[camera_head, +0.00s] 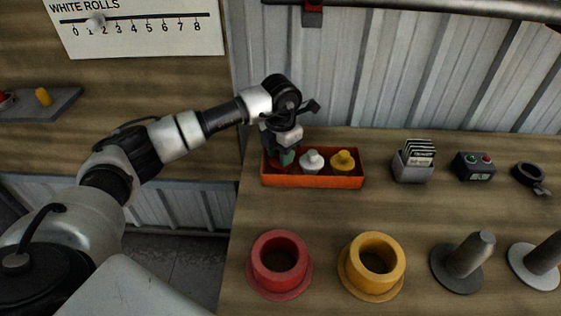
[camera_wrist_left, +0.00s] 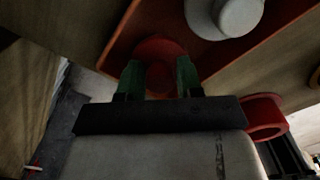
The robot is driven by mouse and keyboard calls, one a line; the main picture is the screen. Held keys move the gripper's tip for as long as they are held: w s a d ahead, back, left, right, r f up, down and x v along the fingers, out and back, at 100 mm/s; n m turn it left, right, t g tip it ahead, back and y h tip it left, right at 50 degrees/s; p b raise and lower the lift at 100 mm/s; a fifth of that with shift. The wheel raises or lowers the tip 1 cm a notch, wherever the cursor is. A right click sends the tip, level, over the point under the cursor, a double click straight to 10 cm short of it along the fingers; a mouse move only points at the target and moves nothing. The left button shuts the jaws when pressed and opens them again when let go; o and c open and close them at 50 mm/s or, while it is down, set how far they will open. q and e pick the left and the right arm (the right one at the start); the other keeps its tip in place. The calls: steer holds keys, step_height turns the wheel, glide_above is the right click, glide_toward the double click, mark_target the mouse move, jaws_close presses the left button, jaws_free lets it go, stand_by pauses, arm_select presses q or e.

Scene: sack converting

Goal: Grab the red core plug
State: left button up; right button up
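The red core plug (camera_wrist_left: 160,52) is in the orange tray (camera_head: 312,182), at its left end. In the head view, my left gripper (camera_head: 283,158) comes down over it and hides most of it. In the left wrist view, the green fingertips of my left gripper (camera_wrist_left: 159,78) stand on either side of the plug's knob, with red filling the gap between them. The fingers look shut on the knob. The plug appears still down in the tray. My right gripper is not in view.
A white plug (camera_head: 311,161) and a yellow plug (camera_head: 343,161) sit in the same tray, to the right. A red ring (camera_head: 268,287) and a yellow ring (camera_head: 352,279) stand nearer on the bench. A grey card holder (camera_head: 411,169) and a button box (camera_head: 473,167) are farther right.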

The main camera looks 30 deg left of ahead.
arm_select(q)
steer(key=c, duration=0.5)
steer(key=shift+r, duration=0.5)
steer(key=r, duration=0.2)
steer(key=d+r, duration=0.1)
steer(key=shift+w+r, duration=0.15)
steer(key=shift+r, duration=0.2)
steer(key=w+d+r+b, duration=0.1)
steer(key=w+d+r, duration=0.1)
steer(key=d+r, duration=0.4)
steer(key=d, duration=0.4)
steer(key=shift+d+r, duration=0.2)
